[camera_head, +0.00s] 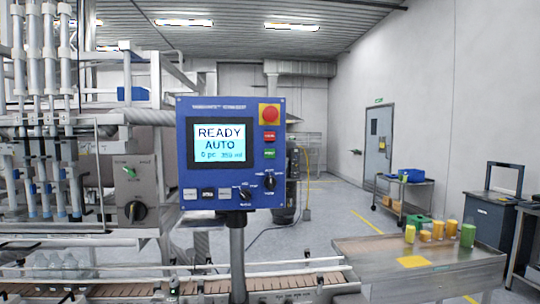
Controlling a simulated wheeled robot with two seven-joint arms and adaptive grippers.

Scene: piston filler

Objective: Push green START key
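The green START key (270,153) is a small green button on the right side of the blue control panel (181,150). It sits just below a red key (270,136); the lettering on both is too small to read surely. The panel's screen (220,144) reads READY, AUTO, with a smaller line starting "0 pc". Nothing covers the green key. Neither of my grippers shows in the head view.
A red emergency button (269,114) on a yellow base sits above the keys. Black knobs (269,182) and small keys line the panel's lower part. A post (237,262) carries the panel before the conveyor (280,283). A steel table (465,262) stands right.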

